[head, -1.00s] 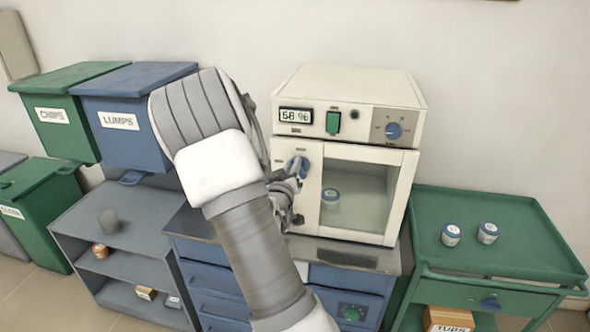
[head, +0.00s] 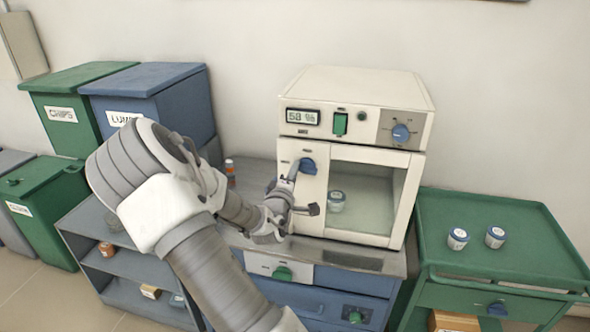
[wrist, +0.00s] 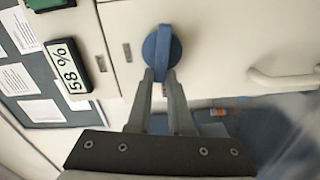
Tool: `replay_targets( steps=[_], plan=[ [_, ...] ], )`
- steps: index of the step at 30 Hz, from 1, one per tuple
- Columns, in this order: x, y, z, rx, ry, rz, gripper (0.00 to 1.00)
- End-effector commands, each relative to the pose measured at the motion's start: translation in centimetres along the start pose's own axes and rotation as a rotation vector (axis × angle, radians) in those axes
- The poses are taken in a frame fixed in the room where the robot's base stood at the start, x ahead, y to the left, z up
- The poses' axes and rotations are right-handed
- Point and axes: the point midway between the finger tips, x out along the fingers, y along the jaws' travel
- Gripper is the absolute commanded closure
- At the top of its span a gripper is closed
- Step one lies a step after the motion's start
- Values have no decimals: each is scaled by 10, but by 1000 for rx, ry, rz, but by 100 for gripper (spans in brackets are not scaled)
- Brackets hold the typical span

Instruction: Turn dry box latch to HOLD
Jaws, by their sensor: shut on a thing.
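The dry box (head: 352,88) is a cream cabinet with a 58 % display and a glass door, standing on the blue bench. Its blue latch knob (head: 308,166) sits on the front panel left of the glass. My gripper (head: 291,181) reaches it from the lower left. In the wrist view my gripper (wrist: 160,76) has its two fingertips on either side of the blue latch knob (wrist: 162,45), shut on its grip bar. The latch markings are too small to read, so its setting cannot be told.
A door handle (head: 312,209) sticks out just below the latch. A small jar (head: 336,201) stands behind the glass. A green cart (head: 480,270) with two jars is at right. Green (head: 60,110) and blue bins (head: 160,95) and a grey shelf (head: 125,262) are at left.

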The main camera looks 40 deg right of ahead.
Motion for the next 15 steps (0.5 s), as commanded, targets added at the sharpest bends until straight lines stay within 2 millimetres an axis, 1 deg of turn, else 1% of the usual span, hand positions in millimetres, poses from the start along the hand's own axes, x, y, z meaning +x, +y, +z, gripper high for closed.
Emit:
replay_targets(
  steps=[6, 15],
  plan=[
    [0, -2, -1, -118, 2, 1, 100],
    [0, -4, 0, -189, 2, 2, 100]
  ],
)
